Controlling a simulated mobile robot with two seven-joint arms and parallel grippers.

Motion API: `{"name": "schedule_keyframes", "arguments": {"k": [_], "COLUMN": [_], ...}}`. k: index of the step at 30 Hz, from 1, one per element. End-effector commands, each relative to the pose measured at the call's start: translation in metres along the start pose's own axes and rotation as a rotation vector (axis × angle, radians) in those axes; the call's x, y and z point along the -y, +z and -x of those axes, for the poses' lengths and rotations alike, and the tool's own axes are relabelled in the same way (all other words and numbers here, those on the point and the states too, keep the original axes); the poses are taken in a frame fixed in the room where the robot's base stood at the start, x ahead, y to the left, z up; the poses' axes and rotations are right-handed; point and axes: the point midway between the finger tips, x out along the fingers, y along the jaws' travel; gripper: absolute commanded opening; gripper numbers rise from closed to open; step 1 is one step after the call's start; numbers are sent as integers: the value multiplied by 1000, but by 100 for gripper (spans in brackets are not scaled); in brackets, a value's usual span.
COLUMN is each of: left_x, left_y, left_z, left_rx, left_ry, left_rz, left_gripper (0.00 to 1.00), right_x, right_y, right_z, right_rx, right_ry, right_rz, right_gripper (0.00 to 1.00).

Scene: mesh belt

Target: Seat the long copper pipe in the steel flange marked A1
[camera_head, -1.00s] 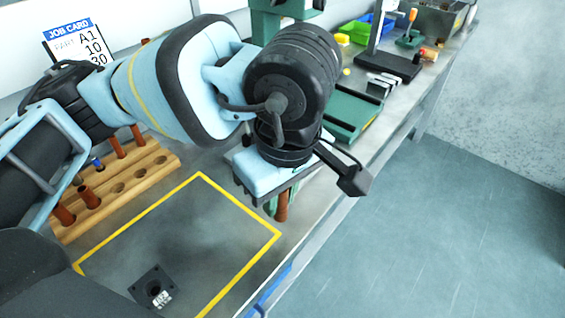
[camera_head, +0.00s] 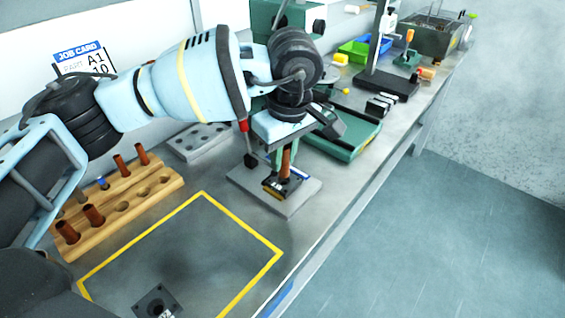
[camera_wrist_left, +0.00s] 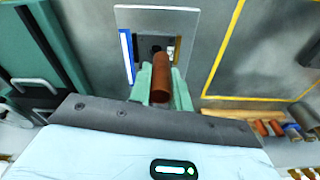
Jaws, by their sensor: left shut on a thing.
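My left gripper (camera_head: 285,158) is shut on a copper pipe (camera_head: 287,163). It holds the pipe roughly upright above a grey plate (camera_head: 297,203) on the bench. In the left wrist view the pipe (camera_wrist_left: 161,77) sits between the green fingers. Its far end points at a dark hole in the fitting (camera_wrist_left: 157,47) on the plate. The fingers and pipe partly hide this fitting, and I cannot tell whether the pipe touches it. A dark square flange (camera_head: 148,300) lies inside the yellow outline; its mark is unreadable. My right gripper is out of view.
A wooden rack (camera_head: 150,203) with several copper pieces stands at the left. A grey block with holes (camera_head: 200,143) is behind it. The yellow-outlined area (camera_head: 205,240) is mostly clear.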

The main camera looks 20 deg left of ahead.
Motion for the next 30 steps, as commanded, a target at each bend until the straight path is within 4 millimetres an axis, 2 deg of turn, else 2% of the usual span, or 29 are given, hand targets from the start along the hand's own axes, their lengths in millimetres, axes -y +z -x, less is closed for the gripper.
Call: {"name": "schedule_keyframes", "arguments": {"k": [10, 18, 30], "left_x": [-7, -7, -7], "left_y": [-8, -5, -4], "left_z": [-2, -35, -41], "left_rx": [-1, -1, -1], "left_ry": [0, 0, 0], "left_rz": [2, 1, 1], "left_gripper": [0, 0, 0], "right_x": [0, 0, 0], "right_y": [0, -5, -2], "right_z": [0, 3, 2], "right_rx": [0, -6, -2], "right_ry": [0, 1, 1], "right_rz": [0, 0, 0], "right_gripper": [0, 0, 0]}}
